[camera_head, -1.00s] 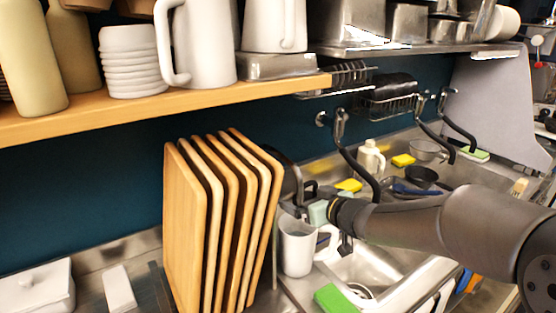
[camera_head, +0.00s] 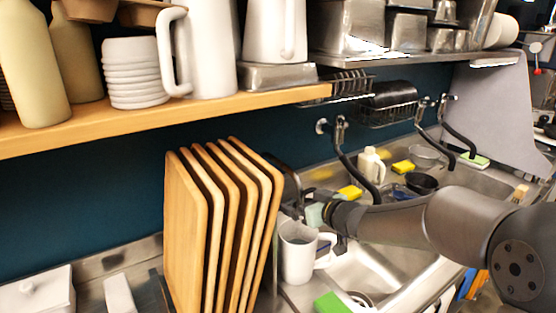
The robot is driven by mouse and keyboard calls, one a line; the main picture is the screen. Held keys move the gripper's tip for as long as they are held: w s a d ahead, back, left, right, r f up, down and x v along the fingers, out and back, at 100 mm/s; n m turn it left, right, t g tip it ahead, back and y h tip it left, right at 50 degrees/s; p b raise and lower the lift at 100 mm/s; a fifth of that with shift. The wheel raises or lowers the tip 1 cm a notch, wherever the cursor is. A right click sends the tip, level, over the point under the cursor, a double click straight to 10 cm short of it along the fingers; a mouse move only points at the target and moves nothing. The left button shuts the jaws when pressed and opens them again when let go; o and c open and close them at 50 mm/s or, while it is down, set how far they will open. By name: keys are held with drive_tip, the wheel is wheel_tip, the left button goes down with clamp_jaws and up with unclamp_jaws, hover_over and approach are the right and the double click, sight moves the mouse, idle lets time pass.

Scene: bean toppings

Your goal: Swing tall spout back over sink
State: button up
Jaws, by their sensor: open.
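A dark curved spout (camera_head: 291,180) arches just behind the right edge of the cutting boards, mostly hidden by them. My gripper (camera_head: 308,213) is open beside its lower end, above a white mug; I cannot tell whether it touches the spout. The fingers are small and partly hidden in this view. The steel sink basin (camera_head: 368,268) lies below and to the right of my gripper, partly covered by my arm. Another black curved spout (camera_head: 356,170) hangs from a wall tap farther right.
Upright wooden cutting boards (camera_head: 187,235) stand close to the left of my gripper. The white mug (camera_head: 297,262) stands under it. A green sponge (camera_head: 330,303) lies at the front. A loaded wooden shelf (camera_head: 230,102) runs above. A soap bottle (camera_head: 371,165) stands at the back.

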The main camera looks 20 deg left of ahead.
drive_tip(key=w+d+p, duration=0.3)
drive_tip(key=w+p, duration=0.2)
drive_tip(key=w, duration=0.3)
drive_tip(key=shift+w+d, duration=0.35)
idle(0.4)
drive_tip(key=w+d, duration=0.1)
drive_tip(key=w, duration=0.9)
drive_tip(key=shift+w+d, duration=0.2)
drive_tip(key=shift+w, duration=0.2)
idle(0.5)
drive_tip(key=w+v, duration=0.1)
drive_tip(key=v, duration=0.6)
drive_tip(key=shift+d+r, duration=0.35)
drive_tip(key=shift+d, duration=0.2)
idle(0.5)
